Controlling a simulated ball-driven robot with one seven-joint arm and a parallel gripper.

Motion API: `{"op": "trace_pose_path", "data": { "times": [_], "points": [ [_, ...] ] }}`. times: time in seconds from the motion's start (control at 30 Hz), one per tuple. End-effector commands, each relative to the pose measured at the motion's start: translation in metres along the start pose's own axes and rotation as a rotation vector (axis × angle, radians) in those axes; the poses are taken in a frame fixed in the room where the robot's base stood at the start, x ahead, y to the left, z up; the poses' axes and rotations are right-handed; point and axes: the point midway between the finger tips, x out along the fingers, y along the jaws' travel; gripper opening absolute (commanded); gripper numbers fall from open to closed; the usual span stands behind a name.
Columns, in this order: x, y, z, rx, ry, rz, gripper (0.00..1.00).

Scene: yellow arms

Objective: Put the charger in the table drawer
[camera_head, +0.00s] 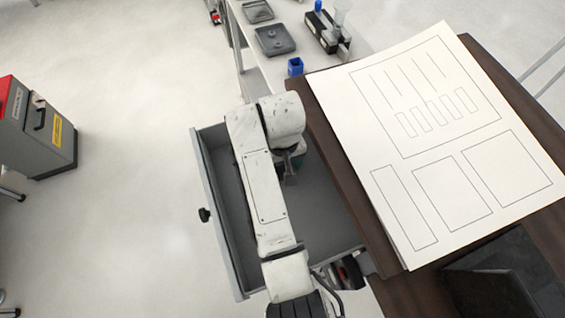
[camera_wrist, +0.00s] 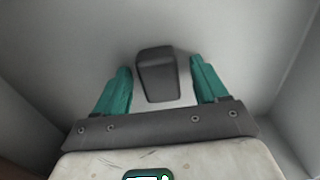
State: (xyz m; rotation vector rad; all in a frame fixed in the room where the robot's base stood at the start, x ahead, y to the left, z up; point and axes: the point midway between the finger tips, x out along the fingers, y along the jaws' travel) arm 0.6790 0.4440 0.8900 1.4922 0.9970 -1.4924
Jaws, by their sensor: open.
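The charger (camera_wrist: 157,76) is a dark grey block lying inside the open drawer in the wrist view. My gripper (camera_wrist: 160,64) has two teal fingers, one on either side of the charger, with a gap on both sides. The gripper is open and holds nothing. The table drawer (camera_head: 222,215) is grey and pulled out to the left of the dark wooden table in the head view. Grey drawer walls (camera_wrist: 40,75) surround the gripper in the wrist view.
The dark wooden table (camera_head: 338,180) carries a large white sheet (camera_head: 400,130) with drawn outlines. A bench (camera_head: 268,72) with trays and a blue cup (camera_head: 295,66) stands behind. A grey and red box (camera_head: 38,130) is on the floor at left. The floor between is clear.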

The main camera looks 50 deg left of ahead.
Motion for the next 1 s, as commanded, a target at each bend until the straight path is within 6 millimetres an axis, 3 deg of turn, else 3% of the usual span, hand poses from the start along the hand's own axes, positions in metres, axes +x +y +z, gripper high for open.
{"op": "trace_pose_path", "data": {
  "times": [0.27,0.63,1.0],
  "points": [
    [-0.023,0.000,-0.001,0.000,0.005,0.001,0.72],
    [-0.107,0.000,-0.001,0.000,0.002,0.000,0.72],
    [-0.123,0.000,0.000,0.000,-0.001,0.000,0.72]
  ]
}}
